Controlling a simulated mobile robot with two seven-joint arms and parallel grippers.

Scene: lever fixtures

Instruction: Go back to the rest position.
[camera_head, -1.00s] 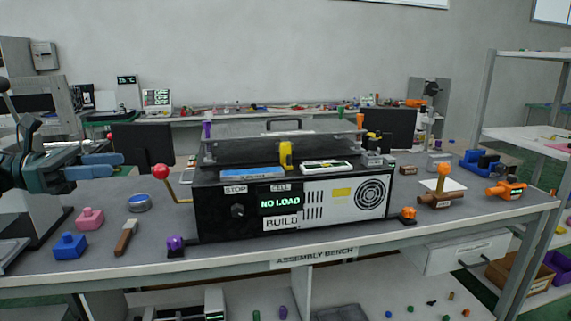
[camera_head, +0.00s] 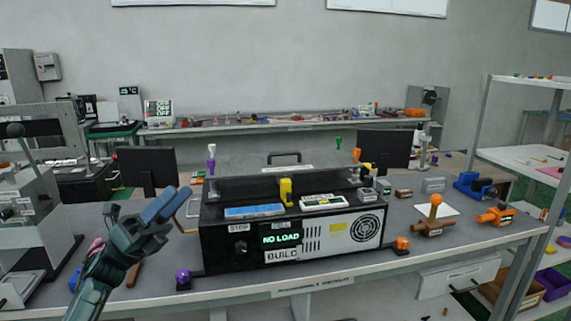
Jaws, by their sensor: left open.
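My left gripper (camera_head: 178,193) is at the lower left, raised, with its two blue fingers pointing up and to the right. It is open, and I see nothing between the fingers. It stands in front of the bench, to the left of the black test box (camera_head: 218,254), whose display reads NO LOAD. My right gripper is not in view.
A purple knob (camera_head: 183,277) and an orange knob (camera_head: 402,243) flank the box. A blue block (camera_head: 74,281) and a brown handle (camera_head: 133,275) are partly behind my left arm. A grey machine (camera_head: 30,205) stands at the far left.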

